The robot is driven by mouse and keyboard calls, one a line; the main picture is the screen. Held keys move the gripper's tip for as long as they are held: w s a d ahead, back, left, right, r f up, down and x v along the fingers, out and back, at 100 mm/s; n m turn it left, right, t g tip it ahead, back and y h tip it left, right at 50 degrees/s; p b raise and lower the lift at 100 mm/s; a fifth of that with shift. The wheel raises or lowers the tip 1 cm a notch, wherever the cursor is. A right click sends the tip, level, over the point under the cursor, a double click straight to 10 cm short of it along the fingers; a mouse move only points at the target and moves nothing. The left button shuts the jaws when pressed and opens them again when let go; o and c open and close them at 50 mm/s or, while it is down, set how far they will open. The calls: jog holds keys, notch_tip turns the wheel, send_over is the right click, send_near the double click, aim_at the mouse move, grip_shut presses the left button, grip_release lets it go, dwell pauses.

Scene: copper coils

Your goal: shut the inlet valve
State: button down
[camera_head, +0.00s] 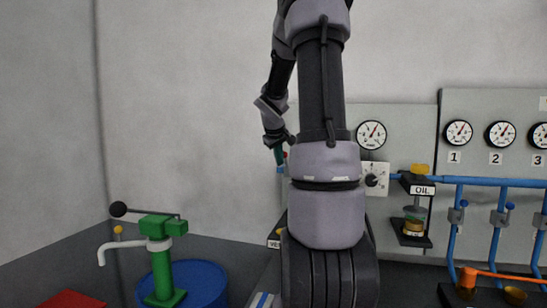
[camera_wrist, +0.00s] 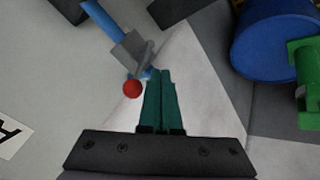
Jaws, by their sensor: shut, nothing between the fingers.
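A grey valve body (camera_wrist: 132,50) on a blue pipe (camera_wrist: 103,18) carries a red ball knob (camera_wrist: 132,89) in the wrist view. No label on it is readable, so I cannot tell for sure that it is the inlet valve. My gripper (camera_wrist: 160,72) has its green fingers shut together and empty. Its tips appear just right of the red knob, close to the valve body; contact cannot be told. In the head view my gripper (camera_head: 279,158) is beside a short blue pipe end and a small red spot, with my arm hiding most of that area.
Right of my arm stand an oil cup (camera_head: 414,222) under an OIL label, a gauge (camera_head: 371,134), and blue pipes (camera_head: 490,181) with several valves below numbered gauges. An orange lever (camera_head: 500,275) is low right. A blue drum (camera_head: 203,282) and green hand pump (camera_head: 160,262) stand left.

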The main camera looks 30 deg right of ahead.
jog(key=shift+w+d, duration=0.15)
jog(key=shift+d, duration=0.45)
jog(key=shift+s+d+r, duration=0.2)
jog(key=shift+s+d, duration=0.5)
jog(key=shift+s, duration=0.1)
jog(key=shift+w+a, duration=0.15)
